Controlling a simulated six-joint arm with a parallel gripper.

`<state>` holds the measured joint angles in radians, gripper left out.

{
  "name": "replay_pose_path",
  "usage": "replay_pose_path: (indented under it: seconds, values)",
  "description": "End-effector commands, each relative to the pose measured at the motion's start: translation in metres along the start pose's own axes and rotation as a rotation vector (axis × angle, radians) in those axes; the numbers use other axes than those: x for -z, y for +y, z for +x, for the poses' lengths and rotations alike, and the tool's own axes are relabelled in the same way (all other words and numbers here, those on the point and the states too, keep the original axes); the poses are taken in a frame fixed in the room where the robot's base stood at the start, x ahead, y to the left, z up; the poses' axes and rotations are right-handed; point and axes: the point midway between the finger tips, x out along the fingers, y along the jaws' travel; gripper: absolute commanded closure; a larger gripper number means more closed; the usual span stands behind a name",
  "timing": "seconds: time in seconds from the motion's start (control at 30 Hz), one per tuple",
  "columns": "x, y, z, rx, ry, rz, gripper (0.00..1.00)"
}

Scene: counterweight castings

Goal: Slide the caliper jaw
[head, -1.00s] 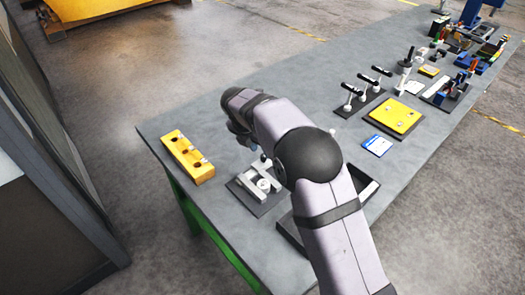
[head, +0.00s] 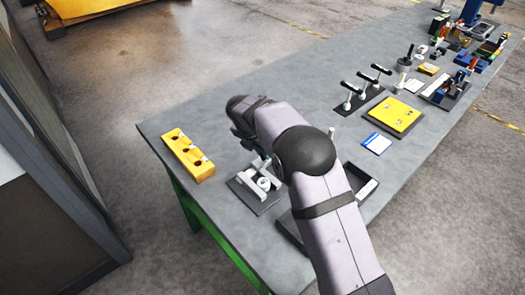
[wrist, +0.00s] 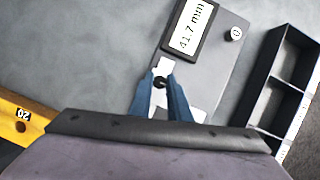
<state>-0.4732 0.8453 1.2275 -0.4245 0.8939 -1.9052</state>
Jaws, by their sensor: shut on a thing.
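The caliper (head: 256,190) is a dark plate with pale metal parts, near the front left of the bench in the head view. In the wrist view, its white jaw piece (wrist: 166,66) has a dark round knob between my fingertips. My gripper (wrist: 160,84) has blue fingers and is shut on this jaw's knob. A readout (wrist: 190,28) on the plate shows 41.7 mm. A small pale round piece (wrist: 235,34) stands beside the readout. In the head view, my arm covers part of the caliper, and the fingertips are hard to make out.
A yellow block with holes (head: 188,155) lies left of the caliper; its label (wrist: 23,115) reads 20. A black compartment tray (wrist: 291,75) is close on the right. Toggle clamps (head: 362,88) and a yellow plate (head: 394,117) stand farther back. Bare bench lies behind the caliper.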

Motion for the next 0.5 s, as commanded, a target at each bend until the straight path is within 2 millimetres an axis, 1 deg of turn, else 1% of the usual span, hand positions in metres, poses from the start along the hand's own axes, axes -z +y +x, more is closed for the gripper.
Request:
replay_pose_path:
  seconds: [0.1, 0.2, 0.47, 0.5]
  values:
    - [-0.010, -0.003, 0.000, 0.001, 0.000, 0.002, 1.00]
    - [-0.016, -0.004, 0.004, 0.000, -0.001, 0.001, 1.00]
    - [-0.016, -0.004, 0.005, -0.001, -0.001, 0.001, 1.00]
    - [-0.016, -0.004, 0.005, -0.001, -0.001, 0.001, 0.76]
